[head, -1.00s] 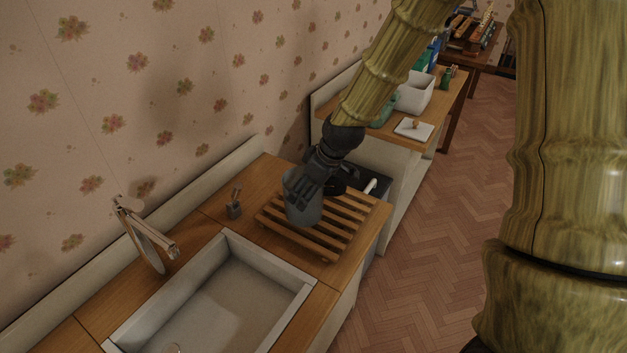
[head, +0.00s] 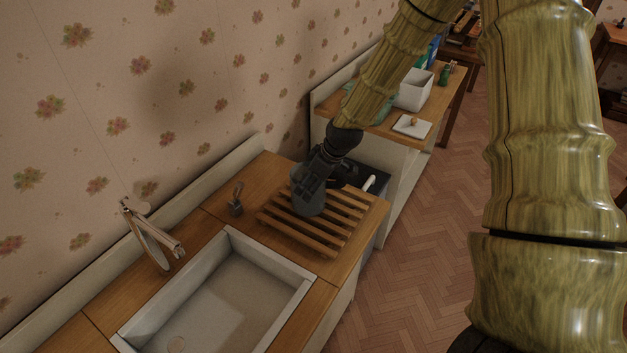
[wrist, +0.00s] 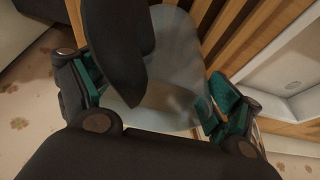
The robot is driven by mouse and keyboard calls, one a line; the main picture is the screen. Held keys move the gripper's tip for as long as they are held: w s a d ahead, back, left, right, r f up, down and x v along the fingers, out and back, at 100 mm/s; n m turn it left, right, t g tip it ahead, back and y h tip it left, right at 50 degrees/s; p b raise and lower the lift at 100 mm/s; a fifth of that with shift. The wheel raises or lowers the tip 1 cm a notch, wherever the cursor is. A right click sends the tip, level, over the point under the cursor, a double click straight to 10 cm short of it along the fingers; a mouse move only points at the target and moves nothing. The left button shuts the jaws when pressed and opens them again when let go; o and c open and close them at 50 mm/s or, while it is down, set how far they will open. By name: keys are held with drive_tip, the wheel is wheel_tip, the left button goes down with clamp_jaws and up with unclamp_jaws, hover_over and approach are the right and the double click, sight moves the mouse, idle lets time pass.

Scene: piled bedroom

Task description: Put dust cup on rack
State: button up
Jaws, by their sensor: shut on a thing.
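The dust cup (head: 308,204) is a grey, translucent-looking cup held at the wooden slatted rack (head: 333,242) on the counter. My gripper (head: 317,190) is shut on the cup from above, and its fingers partly hide it. In the wrist view the cup (wrist: 172,75) sits between my two teal-padded fingers, with the rack's slats (wrist: 235,35) behind it. The cup is over the left part of the rack; I cannot tell whether its base touches the slats.
A sink (head: 222,300) with a tap (head: 150,232) lies left of the rack. A small holder (head: 236,206) stands between tap and rack. Beyond, another counter carries a white bin (head: 413,90) and a white dish (head: 411,126). The floor at right is clear.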

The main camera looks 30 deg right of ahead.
drive_tip(key=shift+f, duration=0.2)
drive_tip(key=o, duration=1.4)
drive_tip(key=shift+c, duration=0.2)
drive_tip(key=shift+r, duration=0.1)
drive_tip(key=b+v, duration=0.2)
drive_tip(key=v, duration=1)
drive_tip(key=shift+r, duration=0.1)
